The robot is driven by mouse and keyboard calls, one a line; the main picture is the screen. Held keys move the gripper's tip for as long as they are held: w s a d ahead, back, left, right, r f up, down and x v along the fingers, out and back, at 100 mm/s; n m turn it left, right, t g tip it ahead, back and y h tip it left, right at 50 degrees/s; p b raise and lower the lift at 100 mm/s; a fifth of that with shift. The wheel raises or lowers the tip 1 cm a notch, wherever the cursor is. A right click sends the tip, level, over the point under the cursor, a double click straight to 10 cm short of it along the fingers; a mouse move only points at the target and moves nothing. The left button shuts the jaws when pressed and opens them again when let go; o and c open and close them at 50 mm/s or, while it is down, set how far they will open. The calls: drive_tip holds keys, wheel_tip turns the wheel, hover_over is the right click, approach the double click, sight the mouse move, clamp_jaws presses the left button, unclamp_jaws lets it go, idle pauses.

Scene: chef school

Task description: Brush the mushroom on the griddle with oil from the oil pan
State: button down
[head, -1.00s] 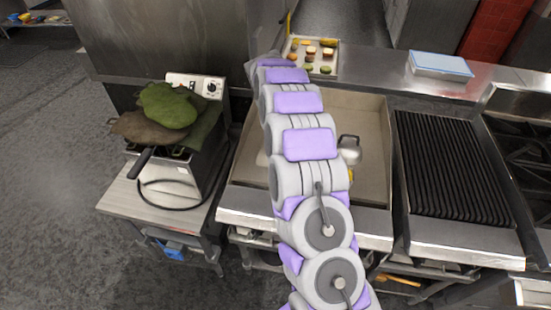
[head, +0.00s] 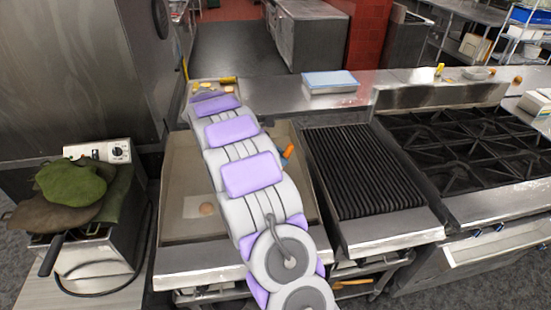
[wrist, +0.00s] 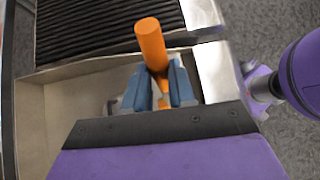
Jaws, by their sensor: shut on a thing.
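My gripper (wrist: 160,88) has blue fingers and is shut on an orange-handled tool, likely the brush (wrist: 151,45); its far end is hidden. In the head view the orange handle (head: 288,151) shows just right of my arm, over the right side of the griddle (head: 180,160). A small tan round thing, maybe the mushroom (head: 207,209), lies on a pale square patch at the griddle's front, left of my arm. My arm hides much of the griddle's middle. I cannot make out the oil pan for certain.
A black grill grate (head: 360,170) adjoins the griddle on the right, with burners (head: 470,150) beyond. A fryer with green and brown cloths (head: 72,184) stands left. A tray with food (head: 202,88) and a blue-lidded box (head: 330,80) are on the back ledge.

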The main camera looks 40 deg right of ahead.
drive_tip(key=shift+f+b, duration=2.55)
drive_tip(key=shift+b, duration=0.15)
drive_tip(key=shift+f, duration=0.35)
drive_tip(key=shift+f+p, duration=0.15)
drive_tip(key=shift+p, duration=0.6)
idle(1.4)
wheel_tip(320, 180, up, 7)
drive_tip(key=p, duration=0.7)
idle(0.4)
idle(0.7)
